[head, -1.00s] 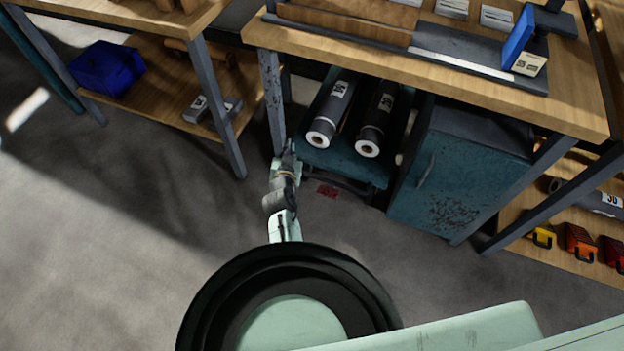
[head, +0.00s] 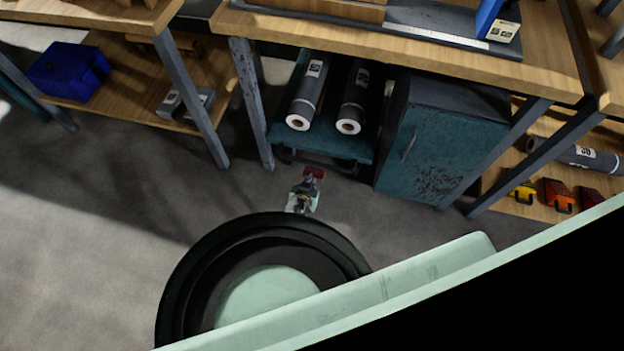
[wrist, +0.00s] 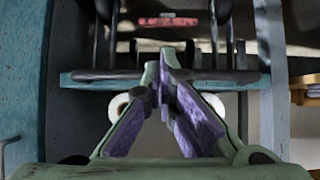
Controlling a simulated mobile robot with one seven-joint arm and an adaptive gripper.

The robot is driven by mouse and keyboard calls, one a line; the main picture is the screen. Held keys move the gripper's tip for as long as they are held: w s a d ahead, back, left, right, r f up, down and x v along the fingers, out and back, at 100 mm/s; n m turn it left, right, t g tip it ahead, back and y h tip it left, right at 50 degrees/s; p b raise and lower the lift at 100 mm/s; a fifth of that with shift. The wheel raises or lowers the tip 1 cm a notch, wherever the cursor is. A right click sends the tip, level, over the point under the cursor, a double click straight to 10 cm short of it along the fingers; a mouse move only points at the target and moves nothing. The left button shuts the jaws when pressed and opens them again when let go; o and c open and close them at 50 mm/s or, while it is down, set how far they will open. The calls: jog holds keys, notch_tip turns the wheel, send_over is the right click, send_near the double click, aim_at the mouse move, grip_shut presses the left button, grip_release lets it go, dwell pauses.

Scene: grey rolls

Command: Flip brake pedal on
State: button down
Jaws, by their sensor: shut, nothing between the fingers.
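The red brake pedal (head: 315,172) is low at the front of a teal cart (head: 340,147), near the floor. In the wrist view the pedal (wrist: 168,20) is a red strip with pale markings at the top centre, beyond my fingertips. Two grey rolls with white ends, a left roll (head: 306,92) and a right roll (head: 354,98), lie on the cart. My gripper (head: 309,182) is just in front of the pedal in the head view and overlaps its lower part. In the wrist view my gripper (wrist: 168,60) has its fingertips together, with nothing between them. Contact with the pedal cannot be told.
The cart stands under a wooden workbench (head: 400,32), between a metal leg (head: 251,105) on the left and a teal cabinet (head: 440,140) on the right. A lower shelf with a blue bin (head: 68,70) is at the left. Grey floor (head: 110,190) is clear there.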

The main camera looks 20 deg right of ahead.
jog(key=b+x, duration=0.2)
jog(key=x, duration=0.6)
jog(key=shift+w+f+b, duration=0.15)
jog(key=shift+b, duration=0.2)
